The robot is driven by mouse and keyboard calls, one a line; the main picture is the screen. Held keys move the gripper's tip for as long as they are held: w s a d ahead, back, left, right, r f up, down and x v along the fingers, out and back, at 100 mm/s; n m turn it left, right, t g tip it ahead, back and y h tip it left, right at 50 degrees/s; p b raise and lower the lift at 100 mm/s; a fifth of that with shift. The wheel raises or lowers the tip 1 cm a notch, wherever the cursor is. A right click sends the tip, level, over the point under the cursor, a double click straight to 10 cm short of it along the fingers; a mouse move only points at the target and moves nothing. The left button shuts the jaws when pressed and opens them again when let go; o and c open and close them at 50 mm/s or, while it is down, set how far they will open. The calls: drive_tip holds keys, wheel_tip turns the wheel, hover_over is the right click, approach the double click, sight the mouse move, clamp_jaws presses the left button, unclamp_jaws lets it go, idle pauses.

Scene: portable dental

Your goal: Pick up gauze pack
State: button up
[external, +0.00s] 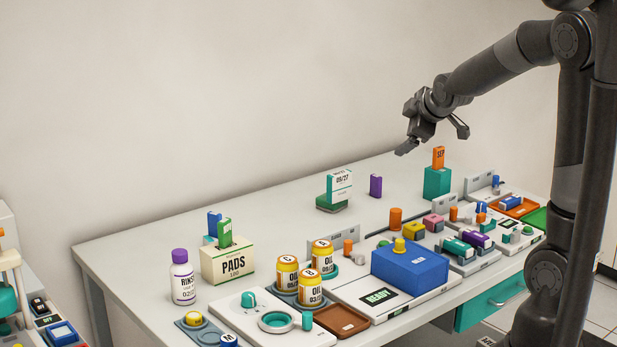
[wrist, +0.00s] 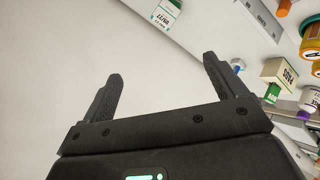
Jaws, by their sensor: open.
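No label that I can read says gauze, so I cannot tell for sure which item is the gauze pack. A white pack with a green band, marked 05/27 (external: 340,184), stands upright on a green block at the middle back of the table. It also shows at the top of the wrist view (wrist: 165,10). A cream box marked PADS (external: 228,264) stands at the left with a green piece on top; it also shows at the right of the wrist view (wrist: 279,72). My gripper (external: 434,139) is open and empty, raised above the table's back part, right of the white pack.
A purple block (external: 376,186) stands just right of the white pack. A teal holder (external: 437,183) with an orange item is below my gripper. Yellow OIL jars (external: 287,273), a RINSE bottle (external: 183,283) and a blue box (external: 410,268) crowd the front. The table's back left is clear.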

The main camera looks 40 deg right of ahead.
drive_tip(key=w+d+f+n+t+h, duration=0.1)
drive_tip(key=w+d+f+n, duration=0.15)
drive_tip(key=w, duration=0.25)
drive_tip(key=w+d+f+n+t+h, duration=0.1)
drive_tip(key=w+d+f+n, duration=0.15)
drive_tip(key=w, duration=0.25)
drive_tip(key=n+t+y, duration=0.4)
drive_tip(key=n+t, duration=0.2)
drive_tip(key=n, duration=1.6)
hover_over(342, 180)
wheel_tip(342, 180, down, 10)
drive_tip(key=shift+f, duration=0.25)
wheel_tip(342, 180, down, 6)
drive_tip(key=shift+r, duration=0.1)
drive_tip(key=shift+w+f, duration=0.2)
drive_tip(key=shift+w, duration=1.35)
